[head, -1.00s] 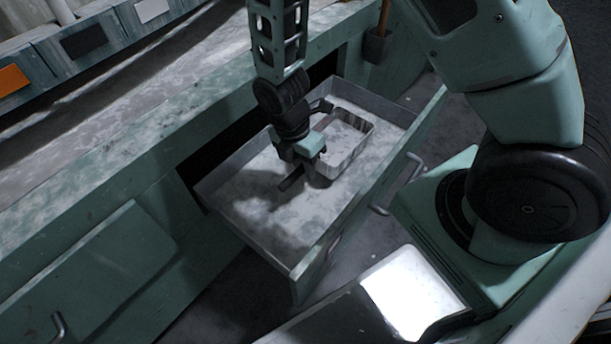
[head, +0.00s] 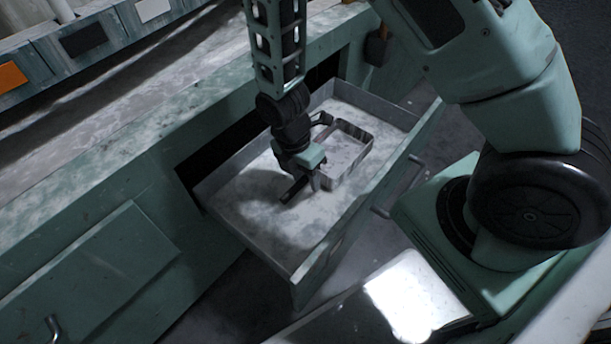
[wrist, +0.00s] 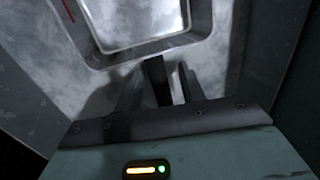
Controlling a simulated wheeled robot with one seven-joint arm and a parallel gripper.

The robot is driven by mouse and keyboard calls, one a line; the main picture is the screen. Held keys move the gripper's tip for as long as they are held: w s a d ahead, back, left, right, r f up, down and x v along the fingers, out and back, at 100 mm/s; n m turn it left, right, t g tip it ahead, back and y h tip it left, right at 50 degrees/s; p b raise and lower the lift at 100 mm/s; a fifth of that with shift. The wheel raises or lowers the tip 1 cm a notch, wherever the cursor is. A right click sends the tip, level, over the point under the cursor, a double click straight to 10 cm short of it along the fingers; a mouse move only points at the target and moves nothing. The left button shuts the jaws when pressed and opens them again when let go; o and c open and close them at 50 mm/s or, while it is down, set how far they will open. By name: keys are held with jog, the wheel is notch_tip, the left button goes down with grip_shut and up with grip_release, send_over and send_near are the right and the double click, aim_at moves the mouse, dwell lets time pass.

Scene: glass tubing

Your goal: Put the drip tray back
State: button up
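The drip tray (head: 357,166) is a shallow grey rectangular tray with a raised rim. It lies in the open drawer (head: 262,232), toward the drawer's far right part. In the wrist view the tray's rim (wrist: 185,42) crosses the top. My gripper (head: 303,190) is low in the drawer at the tray's near-left end. In the wrist view its two fingers (wrist: 160,88) stand apart, with a dark narrow bar between them that seems to join the rim. Gaps show beside the bar, so the gripper looks open around it. Whether the fingers touch the drawer floor is unclear.
The drawer walls enclose the tray and my gripper. The drawer front with its handle (head: 412,172) faces my base. A long worktop (head: 120,135) runs above the drawer on the left. The drawer floor left of my gripper is bare.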

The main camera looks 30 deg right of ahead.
jog(key=p+v, duration=0.4)
jog(key=v, duration=0.7)
jog(key=s+a+r+m+t+y, duration=0.1)
jog(key=s+a+r+m, duration=0.2)
jog(key=s+r+m, duration=0.4)
jog(key=s+a+r+m+t+y, duration=0.1)
jog(key=s+a+r+m, duration=0.3)
jog(key=s+r+m, duration=0.3)
notch_tip(320, 180, up, 4)
jog(key=shift+s+r, duration=0.1)
jog(key=shift+s, duration=0.75)
jog(key=shift+a, duration=0.15)
